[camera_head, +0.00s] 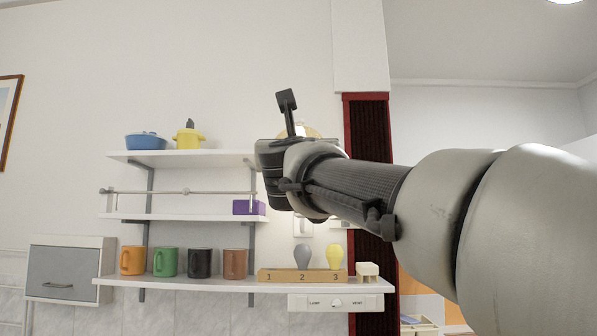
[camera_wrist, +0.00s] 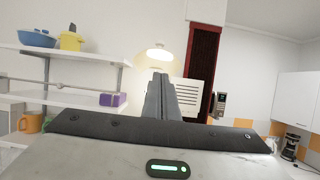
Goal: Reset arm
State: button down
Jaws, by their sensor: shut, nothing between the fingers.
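My gripper (camera_wrist: 160,78) is in the middle of the wrist view. Its two fingers lie together, with nothing between them. In the wrist view a lit round lamp (camera_wrist: 157,53) shows just beyond the fingertips.
The lower shelf (camera_head: 200,283) holds several mugs, including an orange mug (camera_head: 132,260), and a numbered wooden block (camera_head: 285,275) with two bulbs. A blue pot (camera_head: 146,141) and yellow pot (camera_head: 188,138) stand on the top shelf. A purple box (camera_head: 248,207) sits below.

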jog(key=s+f+n+g+y+p, duration=0.2)
jog(key=s+f+n+g+y, duration=0.15)
jog(key=f+n, duration=0.85)
jog(key=s+f+n+g+y+p, duration=0.2)
jog(key=s+f+n+g, duration=0.3)
jog(key=f+n, duration=0.65)
jog(key=s+d+f+n+g+h, duration=0.1)
jog(key=s+d+f+n+g, duration=0.1)
jog(key=s+d+f+n, duration=0.2)
jog(key=s+d+f+n+g+h+p, duration=0.1)
jog(key=s+d+f+n+g+h, duration=0.1)
jog(key=s+f, duration=0.7)
jog(key=s+d+f+n+g+h+p, duration=0.1)
jog(key=s+d+f+n+g, duration=0.3)
jog(key=s+d+f+n, duration=0.3)
notch_tip(320, 180, down, 5)
jog(key=shift+d+f+h, duration=0.2)
jog(key=shift+d+h, duration=0.15)
jog(key=shift+d, duration=0.05)
